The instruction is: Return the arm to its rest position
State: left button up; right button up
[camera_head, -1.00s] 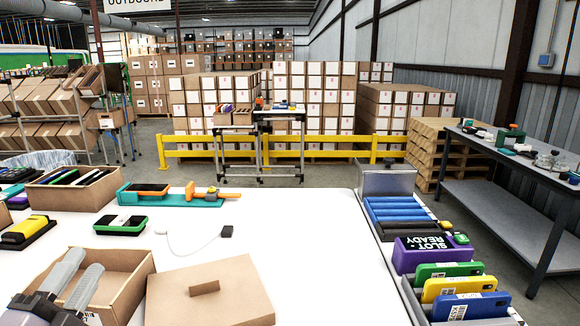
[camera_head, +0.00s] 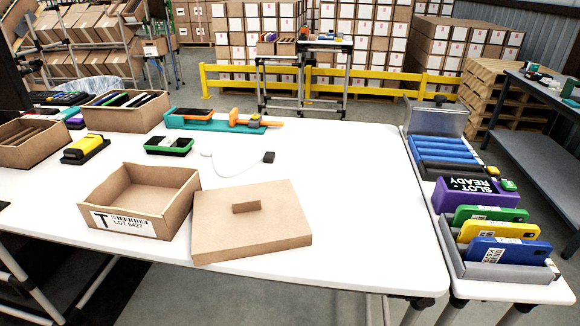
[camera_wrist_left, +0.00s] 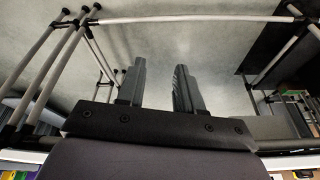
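My left gripper (camera_wrist_left: 158,85) shows in the left wrist view with its two dark fingers apart and nothing between them. Grey floor and pale metal frame legs lie behind it. In the head view neither gripper is seen. An open brown carton (camera_head: 140,212) labelled "T LOT 6427" stands on the white table, and no gripper is in it. Its visible inside looks empty. A brown lid (camera_head: 253,222) with a small raised handle lies flat to its right.
The white table (camera_head: 340,170) is bare at right. At left stand a carton with dividers (camera_head: 30,142), a yellow device (camera_head: 85,149) and a filled carton (camera_head: 125,112). A side rack at right holds green, yellow and blue devices (camera_head: 495,250). Table frame legs (camera_wrist_left: 38,80) show near the left gripper.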

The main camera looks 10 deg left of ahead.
pick_arm(q)
jog(key=w+d+f+t+h+p, duration=0.2)
jog(key=w+d+f+t+p, duration=0.1)
jog(key=w+f+t, duration=0.2)
jog(key=shift+w+f+t+p, duration=0.3)
jog(key=shift+w+t, duration=0.3)
jog(key=shift+t, duration=0.3)
